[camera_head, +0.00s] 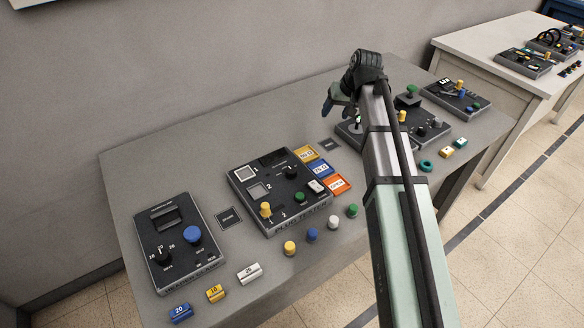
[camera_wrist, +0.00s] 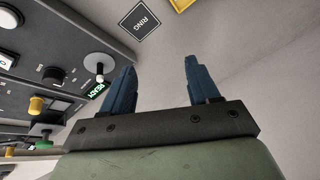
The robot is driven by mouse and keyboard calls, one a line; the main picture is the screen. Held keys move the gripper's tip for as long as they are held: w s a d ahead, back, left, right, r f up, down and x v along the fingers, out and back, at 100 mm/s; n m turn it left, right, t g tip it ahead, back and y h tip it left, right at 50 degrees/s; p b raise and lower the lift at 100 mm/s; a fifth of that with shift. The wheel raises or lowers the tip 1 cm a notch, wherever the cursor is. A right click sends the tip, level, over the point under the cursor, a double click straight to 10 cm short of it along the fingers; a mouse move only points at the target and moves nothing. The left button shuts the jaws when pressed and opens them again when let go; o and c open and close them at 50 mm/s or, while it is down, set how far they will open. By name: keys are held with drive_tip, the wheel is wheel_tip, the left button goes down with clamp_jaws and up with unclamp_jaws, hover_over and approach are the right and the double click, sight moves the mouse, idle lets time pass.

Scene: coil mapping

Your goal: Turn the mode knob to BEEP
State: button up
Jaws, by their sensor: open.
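My gripper (camera_head: 328,104) is raised above the back of the table by the third control box (camera_head: 349,133), which my arm partly hides. In the wrist view my gripper (camera_wrist: 160,66) has its two blue fingers apart with nothing between them. The box's panel (camera_wrist: 30,38) lies at the left of that view, beside the fingers. I cannot read a BEEP mark or tell which knob is the mode knob.
A RING card (camera_wrist: 141,20) lies beside the box. The middle box (camera_head: 276,222) and left box (camera_head: 181,281) stand to the left. Loose caps, such as a yellow one (camera_head: 290,248), lie along the front. More equipment (camera_head: 455,99) stands right of my arm.

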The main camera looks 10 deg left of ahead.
drive_tip(key=s+a+r+n+g+h, duration=0.2)
drive_tip(key=s+a+n, duration=0.1)
drive_tip(key=s+a, duration=0.55)
drive_tip(key=n+g+h, duration=0.1)
drive_tip(key=n, duration=0.2)
approach(292, 170)
wheel_tip(292, 170, down, 9)
drive_tip(key=shift+a+f, duration=0.1)
drive_tip(key=shift+a, duration=0.05)
drive_tip(key=c, duration=1)
drive_tip(key=shift+c, duration=0.2)
